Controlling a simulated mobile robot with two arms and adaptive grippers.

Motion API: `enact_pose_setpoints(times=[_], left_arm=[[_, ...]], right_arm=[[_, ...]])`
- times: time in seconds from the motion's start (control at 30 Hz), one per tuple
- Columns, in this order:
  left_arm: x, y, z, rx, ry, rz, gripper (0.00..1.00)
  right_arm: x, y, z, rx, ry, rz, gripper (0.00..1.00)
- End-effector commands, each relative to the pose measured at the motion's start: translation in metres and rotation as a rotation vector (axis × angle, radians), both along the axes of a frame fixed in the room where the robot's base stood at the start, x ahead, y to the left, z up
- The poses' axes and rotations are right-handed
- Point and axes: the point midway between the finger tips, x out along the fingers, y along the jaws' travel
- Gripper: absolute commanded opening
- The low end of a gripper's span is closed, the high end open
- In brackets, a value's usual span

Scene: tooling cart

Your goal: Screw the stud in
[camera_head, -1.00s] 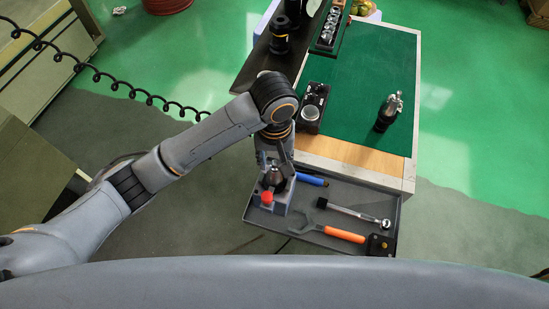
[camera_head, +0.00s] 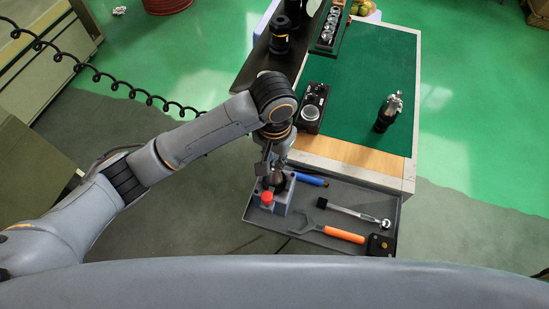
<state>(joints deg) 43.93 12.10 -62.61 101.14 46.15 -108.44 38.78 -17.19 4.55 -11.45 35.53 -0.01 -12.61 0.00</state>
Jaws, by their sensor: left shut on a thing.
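My left gripper (camera_head: 272,172) points down over the grey holding block (camera_head: 283,201) at the left end of the drawer tray. A dark tapered holder (camera_head: 278,181) sits upright in the block, right under the fingertips. The gripper is shut at the top of this holder, on a small piece that I take to be the stud. The fingers hide the stud, so I cannot tell how deep it sits. The block has a red knob (camera_head: 267,197) on its front left. My right gripper is not in view.
On the green mat (camera_head: 365,75) stand a black device (camera_head: 311,106) and another tool holder (camera_head: 386,114). The mat's middle is clear.

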Motion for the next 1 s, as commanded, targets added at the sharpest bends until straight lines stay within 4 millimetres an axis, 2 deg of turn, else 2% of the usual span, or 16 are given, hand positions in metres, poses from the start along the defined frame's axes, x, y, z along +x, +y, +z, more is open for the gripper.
enact_pose_setpoints(times=[0.37,0.7,1.0], left_arm=[[0.0002,0.0008,-0.0002,0.002,0.0,-0.054,0.0],[0.001,0.001,-0.0002,0.001,0.0,-0.505,0.0],[0.0007,0.001,-0.0005,0.001,0.0,-0.554,0.0]], right_arm=[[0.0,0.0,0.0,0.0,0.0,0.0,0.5],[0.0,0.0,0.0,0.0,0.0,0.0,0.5],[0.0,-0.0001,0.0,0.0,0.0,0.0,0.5]])
